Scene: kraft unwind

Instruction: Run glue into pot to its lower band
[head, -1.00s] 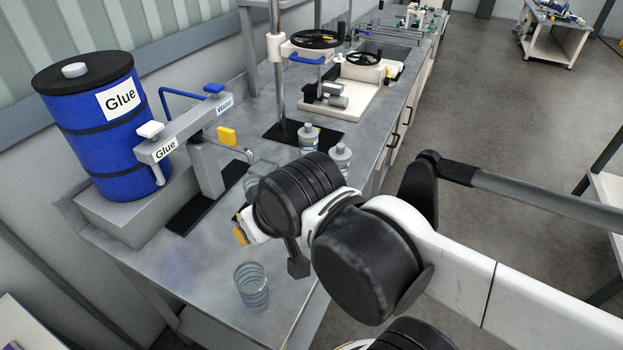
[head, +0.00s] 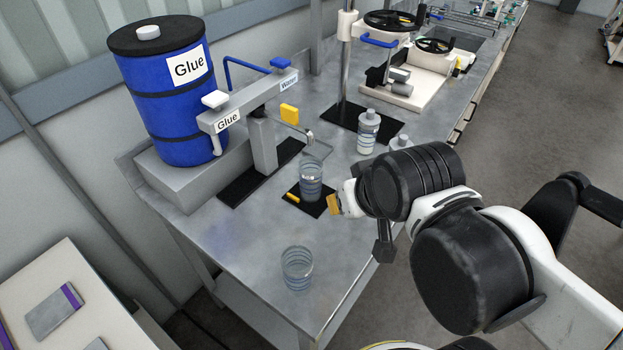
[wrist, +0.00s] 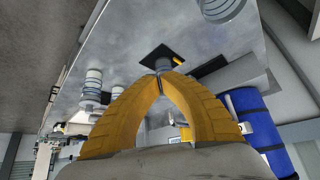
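A clear glass pot with bluish bands (head: 311,180) stands upright on a small black pad (head: 322,208) below the thin spout (head: 308,137). I cannot tell its contents. A blue glue drum (head: 165,95) stands behind the dispenser arm, which has a white-topped glue tap (head: 215,100) and a blue water tap (head: 282,64). A yellow paddle (head: 290,113) sits near the spout. My gripper (head: 334,205) is just right of the pot, apart from it.
A second banded glass (head: 297,268) stands near the bench's front edge; it shows in the wrist view (wrist: 225,8). Pale bottles (head: 368,132) stand behind my arm. A handwheel machine (head: 395,85) is further back. Bare bench lies left of the second glass.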

